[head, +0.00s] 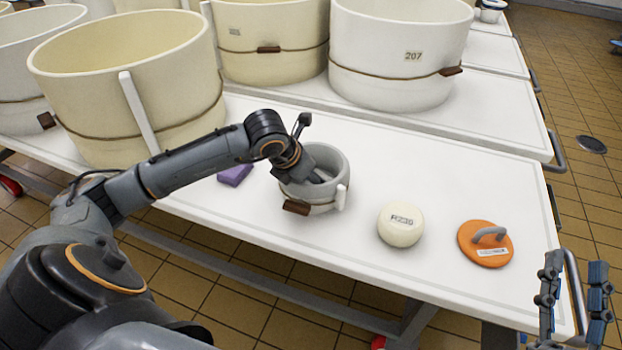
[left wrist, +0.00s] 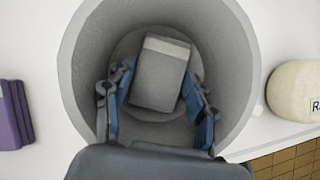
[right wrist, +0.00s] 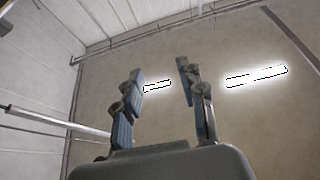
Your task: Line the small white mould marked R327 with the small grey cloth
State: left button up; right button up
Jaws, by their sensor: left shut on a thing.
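The small white mould (head: 334,190) stands upright on the near table, with a brown strap tab and a pale handle; no R327 mark is readable. My left gripper (head: 316,178) reaches down inside it. In the left wrist view that gripper (left wrist: 157,92) is shut on the small grey cloth (left wrist: 160,72), a folded block with a paler band at one end. The cloth is within the mould's round wall (left wrist: 88,65), over its floor; I cannot tell whether it touches the floor. The wall looks grey and speckled. My right gripper (head: 578,300) is open and empty, off the table's right end.
A purple block (head: 235,174) lies left of the mould. A cream round piece marked R236 (head: 401,226) and an orange disc with a grey handle (head: 485,244) lie to its right. Large cream vats, one marked 207 (head: 398,50), stand behind. Bare table shows between the small things.

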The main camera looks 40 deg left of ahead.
pick_arm(q)
jog(key=shift+s+f, duration=0.25)
jog(key=shift+f, duration=0.15)
pick_arm(e)
jog(key=shift+s+r+t, duration=0.25)
jog(key=shift+r+t, duration=0.15)
jog(key=shift+r, duration=0.1)
dwell(0.9)
pick_arm(q)
jog(key=o, duration=0.8)
jog(key=shift+c, duration=0.2)
jog(key=o, duration=0.5)
jog(key=shift+w, duration=0.15)
jog(key=shift+c, duration=0.2)
jog(key=shift+r, duration=0.15)
jog(key=shift+r, duration=0.15)
pick_arm(e)
jog(key=shift+r, duration=0.1)
pick_arm(q)
jog(key=shift+r, duration=0.3)
jog(key=v, duration=1.1)
